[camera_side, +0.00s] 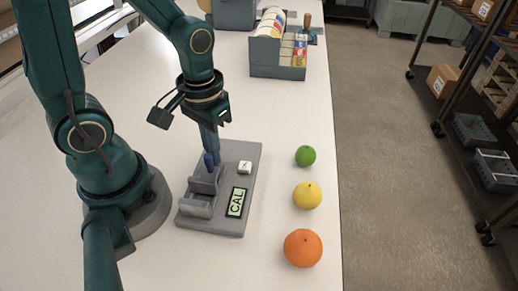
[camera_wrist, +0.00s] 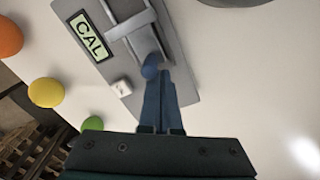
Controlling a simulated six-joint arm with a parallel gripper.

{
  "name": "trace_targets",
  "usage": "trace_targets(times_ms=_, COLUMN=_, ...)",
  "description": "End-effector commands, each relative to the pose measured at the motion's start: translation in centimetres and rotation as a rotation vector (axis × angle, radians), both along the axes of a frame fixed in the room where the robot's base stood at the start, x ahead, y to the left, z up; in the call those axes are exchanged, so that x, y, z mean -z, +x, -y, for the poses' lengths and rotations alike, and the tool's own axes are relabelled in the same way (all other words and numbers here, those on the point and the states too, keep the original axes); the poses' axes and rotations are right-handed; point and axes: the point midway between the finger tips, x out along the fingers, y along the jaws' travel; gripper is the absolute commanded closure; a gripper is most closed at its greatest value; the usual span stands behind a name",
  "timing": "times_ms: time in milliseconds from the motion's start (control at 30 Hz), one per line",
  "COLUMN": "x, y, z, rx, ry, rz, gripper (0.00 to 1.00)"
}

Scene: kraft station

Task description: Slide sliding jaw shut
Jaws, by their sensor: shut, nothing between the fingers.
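The grey caliper fixture (camera_side: 228,216) lies on the white table in front of my arm, with a green CAL label (camera_side: 236,202) and a small white button block (camera_side: 245,167). Its sliding jaw (camera_side: 205,182) stands apart from the fixed jaw (camera_side: 195,206), with a gap between them. My gripper (camera_side: 211,161) is shut and empty, pointing down at the sliding jaw's back side. In the wrist view the fingertips (camera_wrist: 152,72) are beside the sliding jaw (camera_wrist: 143,42); I cannot tell whether they touch it. The CAL label (camera_wrist: 89,36) also shows there.
A green lime (camera_side: 305,156), a yellow lemon (camera_side: 307,195) and an orange (camera_side: 303,248) stand in a row to the right of the fixture, near the table edge. A grey organiser box (camera_side: 277,70) stands farther back. The table between is clear.

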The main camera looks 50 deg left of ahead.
Motion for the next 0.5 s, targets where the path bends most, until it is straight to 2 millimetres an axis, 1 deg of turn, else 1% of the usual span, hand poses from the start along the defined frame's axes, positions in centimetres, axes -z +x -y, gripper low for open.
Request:
trace_targets(times_ms=167, x=0.01, y=-0.08, z=0.07, rx=0.001, ry=0.000, rz=-0.001, gripper=1.00)
trace_targets(times_ms=500, x=-0.01, y=-0.84, z=0.87, rx=0.001, ry=0.000, rz=0.000, gripper=1.00)
